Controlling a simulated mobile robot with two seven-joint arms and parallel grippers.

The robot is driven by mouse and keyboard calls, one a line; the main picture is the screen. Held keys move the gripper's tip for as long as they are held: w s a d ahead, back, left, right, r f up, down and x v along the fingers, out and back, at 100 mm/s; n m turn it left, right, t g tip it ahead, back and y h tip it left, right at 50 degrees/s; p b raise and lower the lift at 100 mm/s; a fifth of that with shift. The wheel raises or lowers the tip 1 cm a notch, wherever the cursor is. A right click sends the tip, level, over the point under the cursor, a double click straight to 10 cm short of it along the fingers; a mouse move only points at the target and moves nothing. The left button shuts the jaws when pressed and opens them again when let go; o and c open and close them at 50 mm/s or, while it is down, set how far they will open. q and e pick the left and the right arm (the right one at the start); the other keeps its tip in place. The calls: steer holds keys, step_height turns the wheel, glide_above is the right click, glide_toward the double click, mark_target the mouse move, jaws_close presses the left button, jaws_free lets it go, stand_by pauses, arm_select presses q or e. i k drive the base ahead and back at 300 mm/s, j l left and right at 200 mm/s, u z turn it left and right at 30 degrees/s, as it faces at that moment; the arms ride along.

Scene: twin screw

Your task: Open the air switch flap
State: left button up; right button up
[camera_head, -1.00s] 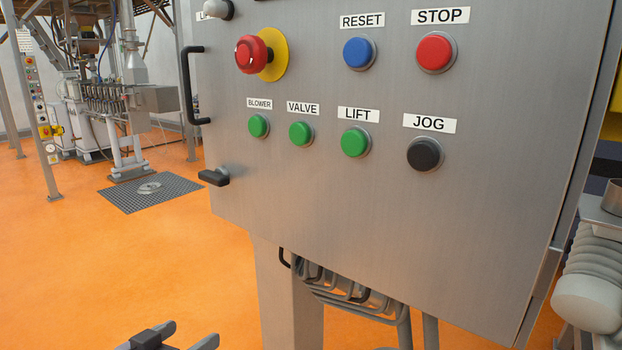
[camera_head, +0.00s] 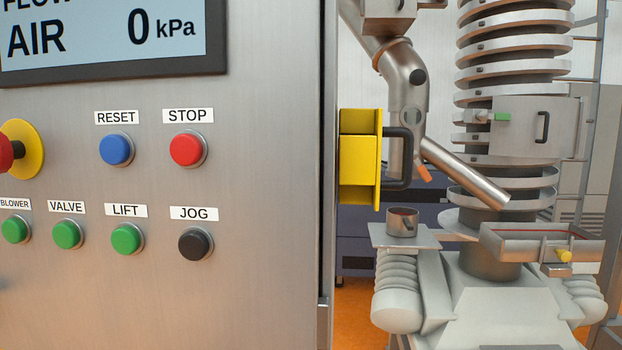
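A yellow box (camera_head: 358,168) is mounted on the right side of the grey control cabinet. A yellow plate with a black handle (camera_head: 400,158) forms its right face. This looks like the air switch flap, though no label on it shows. The plate stands upright against the box, and I see no clear gap between them. The inside of the box is hidden. Neither of my grippers is in view.
The control cabinet (camera_head: 250,260) fills the left half, with a display reading AIR 0 kPa (camera_head: 110,32) and several labelled buttons. A machine with a spiral column (camera_head: 512,75) and a metal pipe (camera_head: 465,173) stand behind, at the right.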

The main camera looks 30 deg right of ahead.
mark_target(362, 131)
steer(key=l+z, duration=0.7)
steer(key=k, duration=0.05)
